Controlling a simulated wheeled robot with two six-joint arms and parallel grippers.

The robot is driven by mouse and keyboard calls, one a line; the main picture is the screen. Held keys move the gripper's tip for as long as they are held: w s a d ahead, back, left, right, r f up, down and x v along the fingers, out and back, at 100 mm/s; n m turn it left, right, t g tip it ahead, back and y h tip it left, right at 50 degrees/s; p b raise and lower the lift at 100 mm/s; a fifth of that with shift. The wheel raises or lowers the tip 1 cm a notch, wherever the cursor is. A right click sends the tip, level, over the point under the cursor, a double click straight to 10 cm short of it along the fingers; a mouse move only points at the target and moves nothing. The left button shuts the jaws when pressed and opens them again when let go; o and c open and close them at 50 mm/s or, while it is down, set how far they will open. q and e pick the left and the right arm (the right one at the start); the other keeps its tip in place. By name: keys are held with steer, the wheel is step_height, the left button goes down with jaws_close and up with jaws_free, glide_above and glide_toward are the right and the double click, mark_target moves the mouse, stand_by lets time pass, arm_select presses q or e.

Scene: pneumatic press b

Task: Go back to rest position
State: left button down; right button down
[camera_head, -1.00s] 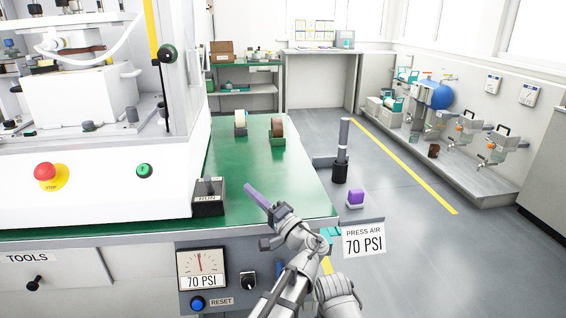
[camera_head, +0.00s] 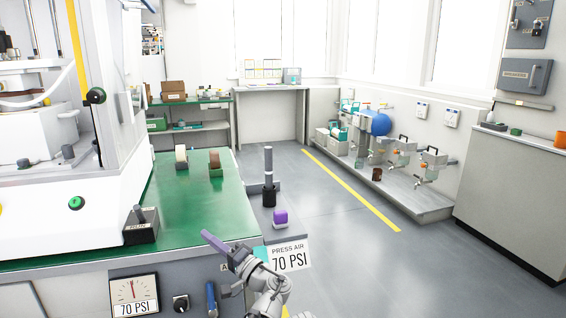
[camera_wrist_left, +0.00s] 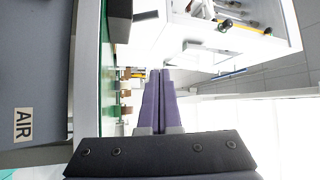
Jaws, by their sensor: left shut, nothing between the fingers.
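My left gripper (camera_head: 215,243) shows in the head view with its purple fingers together, just over the right front edge of the green-topped bench (camera_head: 185,215). In the left wrist view the purple fingers (camera_wrist_left: 159,90) lie side by side, shut with nothing between them. The left arm comes up from the bottom of the head view, in front of the bench and the 70 PSI sign (camera_head: 290,258). My right gripper is not in either view.
The press (camera_head: 50,215) stands at left, with a black switch box (camera_head: 140,226) on the bench. Two tape rolls sit further back. Grey floor (camera_head: 400,270) is open at right.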

arm_select(q)
steer(key=s+a+f+n+g+h, duration=0.1)
steer(key=s+a+f+g+h, duration=0.2)
steer(key=f, duration=0.4)
steer(key=s+a+f+n+g+h, duration=0.1)
steer(key=s+a+f+g+h, duration=0.2)
steer(key=f, duration=0.5)
steer(key=s+a+f+n+g+h, duration=0.1)
steer(key=s+f+g+h, duration=0.3)
steer(key=f, duration=0.3)
steer(key=s+d+f+m+g+h+p, duration=0.1)
steer(key=s+d+f+m+h, duration=0.15)
steer(key=s+d, duration=0.55)
steer(key=s+d+f+m+g+h, duration=0.15)
steer(key=s+d+h, duration=0.3)
steer(key=d, duration=0.75)
step_height(320, 180, up, 37)
steer(key=p, duration=3.8)
steer(key=shift+s+n+t, duration=0.15)
steer(key=shift+n+t, duration=0.2)
steer(key=shift+n, duration=0.05)
